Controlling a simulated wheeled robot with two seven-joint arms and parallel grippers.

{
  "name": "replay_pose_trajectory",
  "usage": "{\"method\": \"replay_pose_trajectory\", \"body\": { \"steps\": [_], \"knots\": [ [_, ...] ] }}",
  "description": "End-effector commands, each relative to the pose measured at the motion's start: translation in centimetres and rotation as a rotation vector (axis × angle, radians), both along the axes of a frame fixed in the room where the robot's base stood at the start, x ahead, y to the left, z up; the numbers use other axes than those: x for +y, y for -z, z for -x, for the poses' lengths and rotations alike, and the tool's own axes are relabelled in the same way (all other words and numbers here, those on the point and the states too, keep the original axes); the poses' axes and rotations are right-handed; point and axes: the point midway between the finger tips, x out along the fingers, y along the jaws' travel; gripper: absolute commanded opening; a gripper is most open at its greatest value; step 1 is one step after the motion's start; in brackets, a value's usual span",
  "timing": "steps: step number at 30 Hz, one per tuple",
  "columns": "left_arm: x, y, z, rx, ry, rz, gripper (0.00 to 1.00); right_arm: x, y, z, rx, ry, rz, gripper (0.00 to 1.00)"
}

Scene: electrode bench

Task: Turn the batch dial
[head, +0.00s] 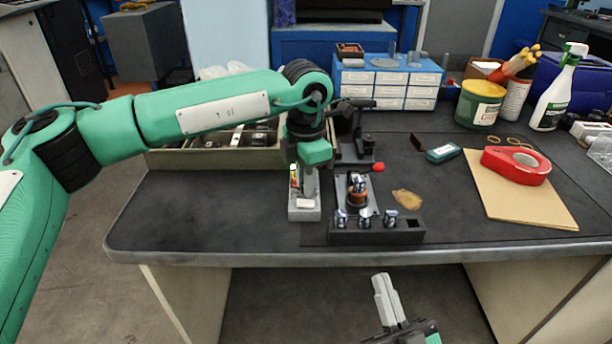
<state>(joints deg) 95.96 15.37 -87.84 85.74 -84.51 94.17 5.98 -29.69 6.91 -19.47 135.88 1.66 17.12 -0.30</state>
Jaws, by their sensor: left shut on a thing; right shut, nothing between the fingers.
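A small grey unit (304,214) stands near the front of the dark bench, with a white piece on its front and a coloured strip on its left. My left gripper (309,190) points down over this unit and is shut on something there. That looks like the batch dial, but the fingers and wrist hide it, so its setting cannot be read. My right gripper (384,289) is shut and empty, low in front of the bench's front edge.
The bench's left front is clear.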

Motion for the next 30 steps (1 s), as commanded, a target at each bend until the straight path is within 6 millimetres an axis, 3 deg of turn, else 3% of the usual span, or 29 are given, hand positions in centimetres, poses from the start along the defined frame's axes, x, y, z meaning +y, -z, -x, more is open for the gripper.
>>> {"method": "replay_pose_trajectory", "body": {
  "steps": [18,30],
  "knots": [
    [0.0,-0.1,-0.1,0.0,0.541,0.001,0.0,1.4,4.3,-0.3,0.24,-0.038,0.056,0.0],
    [0.0,-0.1,-0.1,-0.002,0.716,0.001,0.0,1.6,5.4,-0.2,0.295,-0.047,0.07,0.0]
  ]
}}
